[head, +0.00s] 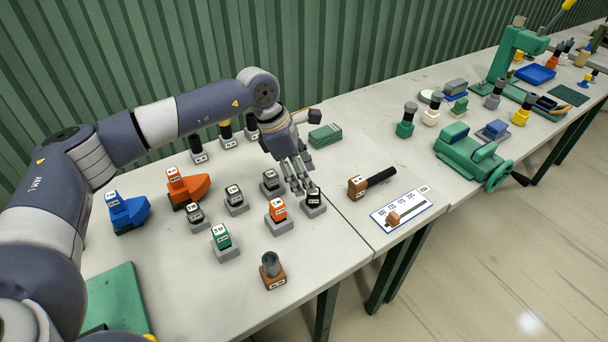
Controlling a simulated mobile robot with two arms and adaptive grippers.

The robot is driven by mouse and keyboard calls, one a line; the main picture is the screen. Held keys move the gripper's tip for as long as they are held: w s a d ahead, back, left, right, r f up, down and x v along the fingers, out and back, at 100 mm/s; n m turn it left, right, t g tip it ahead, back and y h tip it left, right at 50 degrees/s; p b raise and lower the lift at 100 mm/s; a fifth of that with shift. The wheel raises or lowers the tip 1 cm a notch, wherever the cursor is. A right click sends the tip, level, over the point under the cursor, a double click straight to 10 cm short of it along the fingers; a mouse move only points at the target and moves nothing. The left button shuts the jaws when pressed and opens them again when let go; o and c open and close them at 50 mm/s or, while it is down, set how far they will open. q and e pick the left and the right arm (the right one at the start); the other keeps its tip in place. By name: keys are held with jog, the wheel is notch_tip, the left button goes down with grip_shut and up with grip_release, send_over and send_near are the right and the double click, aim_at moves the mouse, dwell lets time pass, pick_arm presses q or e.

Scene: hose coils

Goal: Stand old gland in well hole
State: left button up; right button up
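I cannot tell for certain which piece is the old gland or which hole is the well hole. My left gripper (299,188) reaches in from the left and points down among the small labelled pieces. Its fingers are beside a black piece with a white label (314,198) on a grey block; whether they touch it is unclear. The finger gap is too small to read. A brown block with an upright grey cylinder (270,264) stands at the front edge of the left table. A brown block with a black rod (368,183) lies further right. My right gripper is out of view.
Several labelled pieces on grey blocks, such as a green one (221,236) and an orange one (277,210), crowd the left table. A green vise (474,156) stands further right. Bare tabletop surrounds the front brown block.

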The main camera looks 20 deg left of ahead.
pick_arm(q)
jog(key=shift+s+a+r+p, duration=0.1)
jog(key=shift+a+r+p, duration=0.2)
jog(key=shift+r, duration=0.4)
jog(key=v, duration=1.2)
jog(key=shift+r, duration=0.1)
